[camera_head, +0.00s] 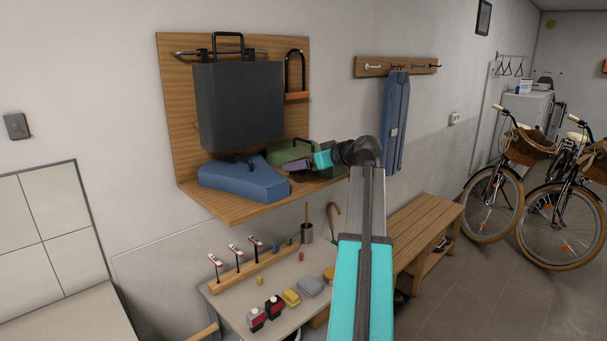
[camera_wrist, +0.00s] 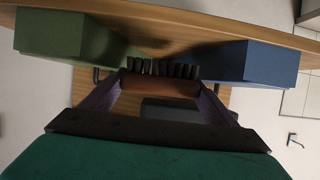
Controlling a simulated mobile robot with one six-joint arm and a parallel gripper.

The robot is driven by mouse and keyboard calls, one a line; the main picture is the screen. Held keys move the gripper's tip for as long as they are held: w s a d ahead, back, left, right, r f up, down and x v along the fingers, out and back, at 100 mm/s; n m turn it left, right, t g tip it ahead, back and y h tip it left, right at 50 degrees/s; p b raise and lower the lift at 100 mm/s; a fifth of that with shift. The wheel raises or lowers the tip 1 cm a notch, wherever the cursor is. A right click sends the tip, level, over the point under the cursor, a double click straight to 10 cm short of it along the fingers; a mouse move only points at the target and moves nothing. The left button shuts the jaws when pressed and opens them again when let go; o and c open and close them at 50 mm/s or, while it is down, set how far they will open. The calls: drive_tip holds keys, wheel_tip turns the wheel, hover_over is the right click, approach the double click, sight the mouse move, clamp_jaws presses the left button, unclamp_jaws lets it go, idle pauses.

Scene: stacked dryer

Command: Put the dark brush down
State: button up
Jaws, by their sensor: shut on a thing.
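My gripper (camera_head: 297,166) reaches in over the wooden shelf (camera_head: 230,208) on the wall, near its right end. In the wrist view it is shut on the dark brush (camera_wrist: 164,69). The brush's black bristles and brownish body show between the two fingers, with the bristles towards the shelf board. I cannot tell whether the bristles touch the board. In the head view the brush is mostly hidden by the gripper and hard to make out.
A blue case (camera_head: 243,181) lies left of my gripper and a green case (camera_head: 287,151) lies behind it, both on the shelf. A dark grey case (camera_head: 238,105) hangs above. A table (camera_head: 232,299) with bottles and sponges stands below; a wooden bench (camera_head: 425,227) is to the right.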

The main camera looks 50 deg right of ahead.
sight(308, 172)
drive_tip(key=shift+f+p, duration=0.5)
drive_tip(key=shift+f, duration=1.2)
drive_tip(key=shift+f, duration=0.2)
drive_tip(key=o, duration=1.1)
drive_tip(key=shift+r, duration=0.1)
drive_tip(key=shift+r, duration=0.1)
drive_tip(key=shift+b+v, duration=1.2)
drive_tip(key=shift+v, duration=4.85)
drive_tip(key=shift+c, duration=0.4)
